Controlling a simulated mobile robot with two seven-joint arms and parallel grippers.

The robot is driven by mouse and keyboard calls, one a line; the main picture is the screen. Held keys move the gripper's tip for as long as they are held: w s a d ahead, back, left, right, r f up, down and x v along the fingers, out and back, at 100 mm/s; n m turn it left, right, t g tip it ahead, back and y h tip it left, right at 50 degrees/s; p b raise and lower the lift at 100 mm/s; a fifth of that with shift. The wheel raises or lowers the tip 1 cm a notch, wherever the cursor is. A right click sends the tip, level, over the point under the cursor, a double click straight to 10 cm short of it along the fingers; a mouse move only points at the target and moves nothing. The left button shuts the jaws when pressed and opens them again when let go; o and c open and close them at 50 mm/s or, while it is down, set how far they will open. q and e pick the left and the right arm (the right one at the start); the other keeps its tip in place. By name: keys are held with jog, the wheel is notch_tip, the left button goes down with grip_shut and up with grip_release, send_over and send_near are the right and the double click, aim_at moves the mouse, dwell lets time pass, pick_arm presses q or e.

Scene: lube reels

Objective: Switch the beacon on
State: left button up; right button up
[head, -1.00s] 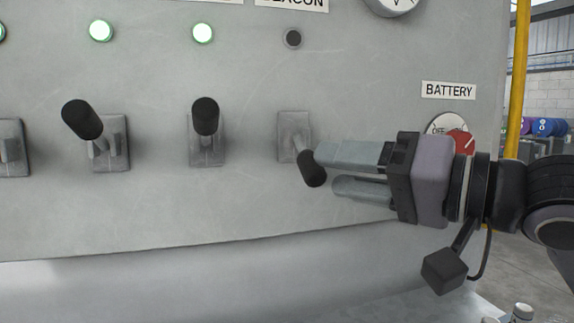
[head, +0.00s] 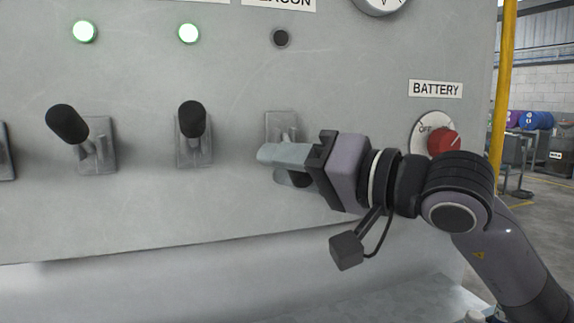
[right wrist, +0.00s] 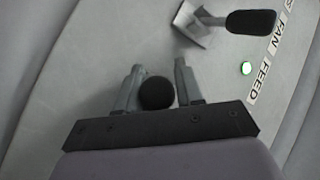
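The beacon switch is the rightmost lever, on a metal plate (head: 281,127) under the partly cut-off BEACON label (head: 279,3). Its lamp (head: 281,38) is dark. The lever points down, and its black knob is mostly hidden behind my right gripper (head: 274,164) in the head view. In the right wrist view the round knob (right wrist: 157,93) lies between the two fingers of my right gripper (right wrist: 157,88). The fingers stand apart on either side of it, and no clear grip shows. My left gripper is not in view.
Two neighbouring levers (head: 192,120) (head: 68,124) point up, with green lamps (head: 188,33) (head: 84,31) lit above them. A red BATTERY knob (head: 444,143) is on the right of the panel, close above my right arm. A yellow post (head: 502,90) stands beyond the panel's right edge.

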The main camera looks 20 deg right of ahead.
grip_shut()
